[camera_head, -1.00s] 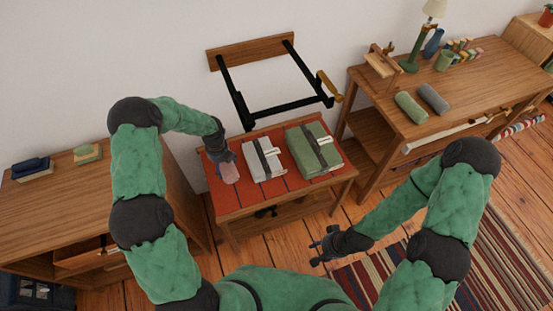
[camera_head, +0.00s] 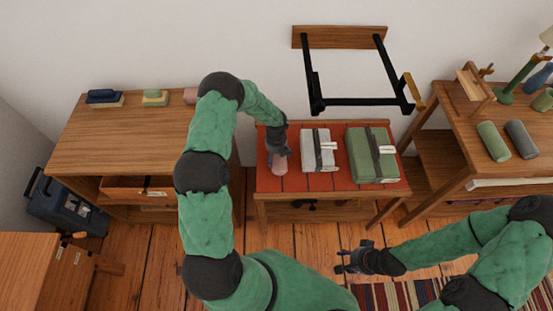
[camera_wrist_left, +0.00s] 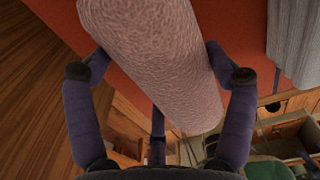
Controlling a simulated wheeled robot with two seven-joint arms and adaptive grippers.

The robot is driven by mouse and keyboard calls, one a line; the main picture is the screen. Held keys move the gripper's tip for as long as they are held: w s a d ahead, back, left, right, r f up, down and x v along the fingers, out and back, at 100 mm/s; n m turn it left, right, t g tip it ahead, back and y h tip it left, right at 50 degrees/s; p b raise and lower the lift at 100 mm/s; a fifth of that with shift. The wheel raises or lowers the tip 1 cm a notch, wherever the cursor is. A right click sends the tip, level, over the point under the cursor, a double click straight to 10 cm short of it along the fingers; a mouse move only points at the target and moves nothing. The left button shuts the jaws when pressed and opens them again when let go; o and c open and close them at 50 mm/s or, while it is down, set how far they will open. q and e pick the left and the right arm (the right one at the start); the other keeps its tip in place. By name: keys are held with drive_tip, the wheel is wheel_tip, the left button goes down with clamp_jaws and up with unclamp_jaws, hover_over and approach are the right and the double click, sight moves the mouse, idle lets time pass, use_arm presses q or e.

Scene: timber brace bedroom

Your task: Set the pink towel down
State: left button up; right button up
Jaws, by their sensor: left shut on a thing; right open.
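The pink towel (camera_head: 280,165) is a roll held upright or tilted in my left gripper (camera_head: 279,155), at the left end of the red-topped bench (camera_head: 332,181). In the left wrist view the rolled pink towel (camera_wrist_left: 160,60) lies between the fingers of my left gripper (camera_wrist_left: 155,75), with red surface behind it. I cannot tell whether the towel touches the bench. My right gripper (camera_head: 345,262) is open and empty, in front of the bench over the floor.
A black wall frame (camera_head: 358,102) juts out above. The left desk (camera_head: 130,140) has much bare top; a pinkish thing (camera_head: 190,96) there is partly hidden by my arm.

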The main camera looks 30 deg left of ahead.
use_arm(q)
drive_tip(key=shift+f, duration=0.65)
drive_tip(key=shift+f, duration=0.2)
drive_tip(key=o, duration=1.1)
drive_tip(key=shift+c, duration=0.2)
